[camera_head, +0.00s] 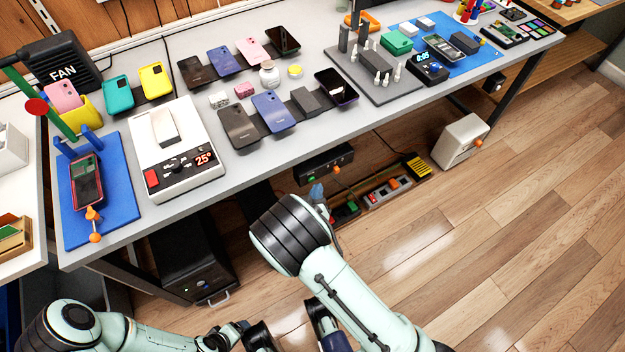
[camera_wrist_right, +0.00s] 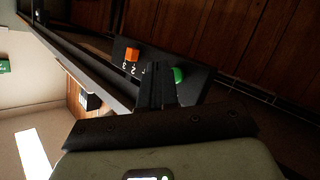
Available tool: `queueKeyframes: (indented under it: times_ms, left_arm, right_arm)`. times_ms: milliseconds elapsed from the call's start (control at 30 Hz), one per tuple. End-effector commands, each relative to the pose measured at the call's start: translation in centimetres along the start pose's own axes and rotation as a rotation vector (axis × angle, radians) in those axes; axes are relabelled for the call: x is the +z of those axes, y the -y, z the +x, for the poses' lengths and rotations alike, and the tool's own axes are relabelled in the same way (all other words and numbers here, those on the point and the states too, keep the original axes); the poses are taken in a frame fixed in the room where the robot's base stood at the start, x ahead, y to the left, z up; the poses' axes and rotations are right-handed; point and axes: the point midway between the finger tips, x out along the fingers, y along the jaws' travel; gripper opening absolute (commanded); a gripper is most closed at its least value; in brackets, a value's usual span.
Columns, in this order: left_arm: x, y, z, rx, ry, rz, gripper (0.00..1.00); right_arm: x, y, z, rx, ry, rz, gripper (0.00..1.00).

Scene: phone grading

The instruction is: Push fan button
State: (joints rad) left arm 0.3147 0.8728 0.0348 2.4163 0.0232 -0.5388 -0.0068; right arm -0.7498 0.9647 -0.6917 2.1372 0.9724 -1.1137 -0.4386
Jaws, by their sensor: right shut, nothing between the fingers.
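A black control box (camera_head: 340,158) hangs under the front edge of the table. It carries a green button (camera_wrist_right: 179,75) and an orange knob (camera_wrist_right: 132,54) with numbers beside it. My right gripper (camera_wrist_right: 156,80) is shut and empty. In the right wrist view its fingertips are close beside the green button and hide part of the box face; I cannot tell whether they touch. In the head view my right arm hides most of that gripper. The black fan (camera_head: 62,62), marked FAN, stands at the back left of the table. My left arm is low at the bottom left; its finger state is unclear.
The grey table (camera_head: 235,185) holds several phones, a white heating device (camera_head: 178,150), a blue mat (camera_head: 110,215) and tool stands. A power strip (camera_head: 385,190) lies under the table beside the box. The wooden floor (camera_head: 520,215) at right is clear.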

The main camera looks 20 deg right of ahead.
Motion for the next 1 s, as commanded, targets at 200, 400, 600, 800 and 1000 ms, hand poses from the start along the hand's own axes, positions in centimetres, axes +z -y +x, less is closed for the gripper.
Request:
queueKeyframes:
  times_ms: [200,400,600,800,1000]
  left_arm:
    - [-0.01,-0.03,-0.11,0.0,0.0,0.0,0.77]
    - [-0.01,-0.03,-0.11,0.0,0.0,0.0,0.77]
    - [-0.01,-0.04,-0.13,0.0,0.0,0.0,0.77]
    - [-0.02,-0.05,-0.17,0.0,-0.001,0.0,0.77]
    - [-0.02,-0.06,-0.2,0.0,-0.001,0.0,0.77]
  right_arm:
    - [-0.15,0.17,0.22,0.0,0.001,-0.001,0.0]
    - [-0.15,0.18,0.23,0.0,0.001,-0.001,0.0]
    - [-0.25,0.26,0.35,0.0,0.0,0.0,0.0]
    - [-0.37,0.39,0.52,0.0,0.001,0.0,0.0]
    - [-0.47,0.51,0.68,0.0,0.001,0.0,0.0]
